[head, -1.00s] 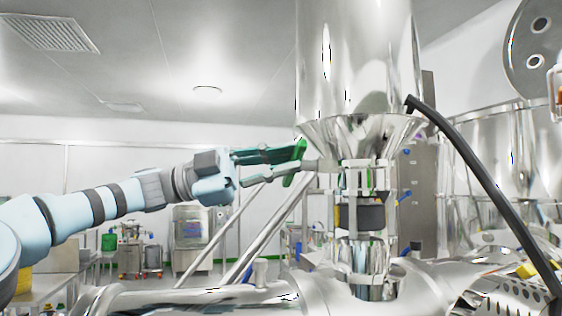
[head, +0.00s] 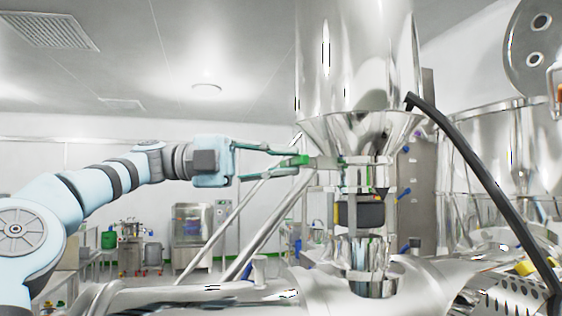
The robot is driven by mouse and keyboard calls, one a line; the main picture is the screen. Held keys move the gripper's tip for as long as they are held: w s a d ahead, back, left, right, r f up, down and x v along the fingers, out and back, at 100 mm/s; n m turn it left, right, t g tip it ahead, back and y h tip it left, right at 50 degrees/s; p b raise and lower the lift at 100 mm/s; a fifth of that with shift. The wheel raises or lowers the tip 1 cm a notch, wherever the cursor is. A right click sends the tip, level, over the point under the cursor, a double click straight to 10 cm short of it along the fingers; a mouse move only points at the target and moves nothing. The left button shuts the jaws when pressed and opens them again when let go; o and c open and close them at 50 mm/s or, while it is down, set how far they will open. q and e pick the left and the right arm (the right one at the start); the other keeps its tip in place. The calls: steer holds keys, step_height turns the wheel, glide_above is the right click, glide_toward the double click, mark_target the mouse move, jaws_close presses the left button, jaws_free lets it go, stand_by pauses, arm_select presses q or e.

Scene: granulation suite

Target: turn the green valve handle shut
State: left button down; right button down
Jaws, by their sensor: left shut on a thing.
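The green valve handle (head: 301,160) sits on the left side of the steel valve body (head: 350,165), below the steel cone of a hopper. Only a short green piece of the handle shows, seen almost end-on. My left gripper (head: 297,161) comes in from the left, level, with its fingers shut on the handle. The fingertips partly hide the handle. My right gripper is not in the view.
The steel hopper (head: 350,60) stands above the valve. A dark hose (head: 480,180) slopes down at the right. Slanted steel legs (head: 272,220) run below my left gripper. A large steel vessel (head: 200,298) fills the bottom. Free air lies left of the valve.

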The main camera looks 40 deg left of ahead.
arm_select(q)
steer(key=shift+f, duration=0.25)
steer(key=c, duration=1.5)
jaws_free()
steer(key=shift+r, duration=0.1)
steer(key=v, duration=0.7)
steer(key=shift+s+a, duration=0.1)
steer(key=shift+a, duration=0.25)
steer(key=shift+d, duration=0.25)
